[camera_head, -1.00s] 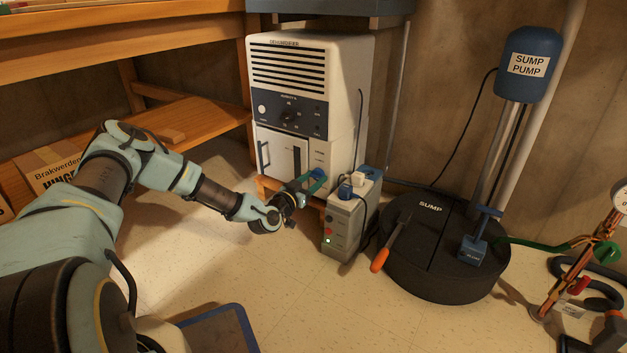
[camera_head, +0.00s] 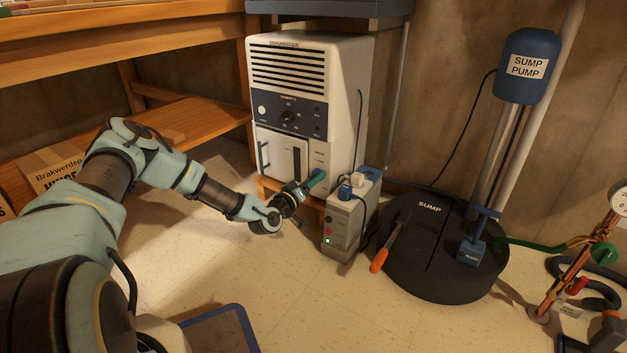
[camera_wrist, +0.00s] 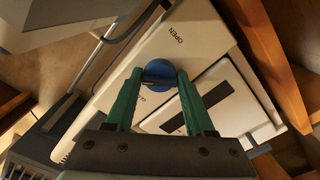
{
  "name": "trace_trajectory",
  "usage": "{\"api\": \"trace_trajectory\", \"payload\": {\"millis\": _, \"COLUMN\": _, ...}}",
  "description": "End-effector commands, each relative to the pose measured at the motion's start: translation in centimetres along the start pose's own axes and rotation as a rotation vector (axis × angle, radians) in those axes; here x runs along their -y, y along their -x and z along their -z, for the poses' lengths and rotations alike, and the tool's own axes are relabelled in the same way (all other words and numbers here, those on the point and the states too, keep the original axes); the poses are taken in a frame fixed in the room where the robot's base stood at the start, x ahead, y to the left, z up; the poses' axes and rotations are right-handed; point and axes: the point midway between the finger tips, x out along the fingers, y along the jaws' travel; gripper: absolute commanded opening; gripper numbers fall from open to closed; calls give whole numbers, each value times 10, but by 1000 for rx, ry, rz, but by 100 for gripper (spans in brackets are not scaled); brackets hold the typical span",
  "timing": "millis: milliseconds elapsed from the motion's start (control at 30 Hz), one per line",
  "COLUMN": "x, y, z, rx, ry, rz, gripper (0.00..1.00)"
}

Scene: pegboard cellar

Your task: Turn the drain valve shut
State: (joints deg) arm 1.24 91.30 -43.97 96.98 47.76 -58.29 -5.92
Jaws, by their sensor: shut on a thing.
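The drain valve is a round blue knob (camera_head: 319,173) low on the right of the white dehumidifier's front (camera_head: 305,150). My gripper (camera_head: 313,180) reaches it from the front left, with its green fingers at the knob. In the wrist view my gripper (camera_wrist: 158,80) has one finger on each side of the blue knob (camera_wrist: 159,70), shut on it. A dark bar crosses the knob's lower part. The word OPEN is printed on the white panel above the knob in that view. A second label lower left is partly hidden by a finger.
A grey power box (camera_head: 343,222) with plugs stands just right of my gripper. A black sump lid (camera_head: 430,265) with an orange-handled tool (camera_head: 380,260) lies farther right. A wooden shelf (camera_head: 190,128) is at left.

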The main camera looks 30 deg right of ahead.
Motion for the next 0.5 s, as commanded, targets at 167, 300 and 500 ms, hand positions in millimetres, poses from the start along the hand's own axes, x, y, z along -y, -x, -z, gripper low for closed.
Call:
{"api": "trace_trajectory", "payload": {"millis": 167, "x": 0, "y": 1, "z": 0, "rx": 0, "ry": 167, "rz": 1, "gripper": 0}}
{"api": "trace_trajectory", "payload": {"millis": 300, "x": 0, "y": 1, "z": -1, "rx": 0, "ry": 300, "rz": 1, "gripper": 0}}
{"api": "trace_trajectory", "payload": {"millis": 500, "x": 0, "y": 1, "z": -1, "rx": 0, "ry": 489, "rz": 2, "gripper": 0}}
